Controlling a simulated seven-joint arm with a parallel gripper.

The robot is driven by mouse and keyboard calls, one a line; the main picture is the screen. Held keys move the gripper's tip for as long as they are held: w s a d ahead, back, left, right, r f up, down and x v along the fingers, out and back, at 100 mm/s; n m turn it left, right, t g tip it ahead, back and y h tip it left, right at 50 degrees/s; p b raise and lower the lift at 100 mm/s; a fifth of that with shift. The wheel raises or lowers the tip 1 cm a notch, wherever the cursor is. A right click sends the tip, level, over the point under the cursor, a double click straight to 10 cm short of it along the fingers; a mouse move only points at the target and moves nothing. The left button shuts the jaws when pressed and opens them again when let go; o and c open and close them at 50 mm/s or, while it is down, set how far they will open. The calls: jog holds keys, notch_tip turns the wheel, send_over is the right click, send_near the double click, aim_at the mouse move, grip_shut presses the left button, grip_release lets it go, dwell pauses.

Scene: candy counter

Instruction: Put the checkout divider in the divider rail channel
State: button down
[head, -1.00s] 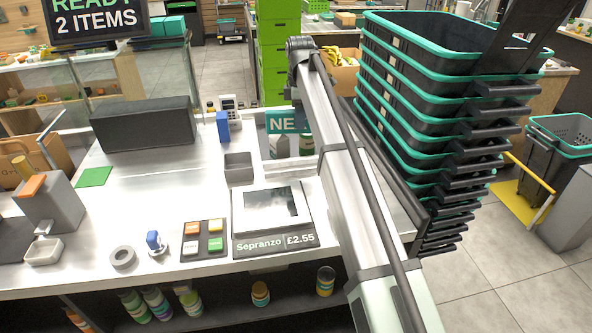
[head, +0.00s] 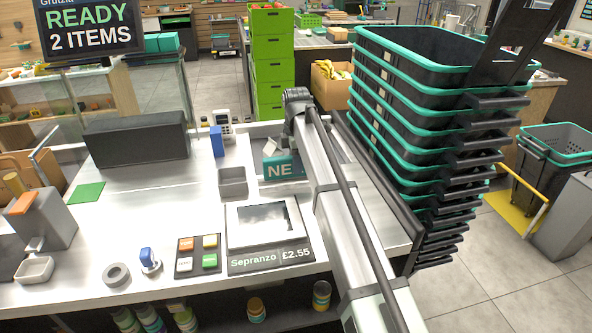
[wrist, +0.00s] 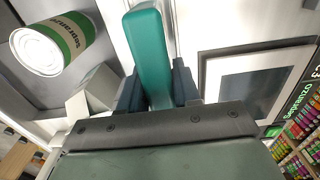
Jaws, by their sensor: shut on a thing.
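The checkout divider (head: 283,168) is a teal bar with white "NE" lettering showing; my arm hides its right part in the head view. In the wrist view, the teal divider (wrist: 150,50) runs between the dark fingers of my gripper (wrist: 157,88), which is shut on it.
A green-labelled can (wrist: 55,42) shows in the wrist view. Tall stacked baskets (head: 415,100) stand right of the counter.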

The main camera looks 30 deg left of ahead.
jog(key=shift+f, duration=1.5)
jog(key=c, duration=0.8)
grip_release()
jog(key=shift+f, duration=0.1)
notch_tip(320, 180, up, 12)
jog(key=shift+r, duration=0.15)
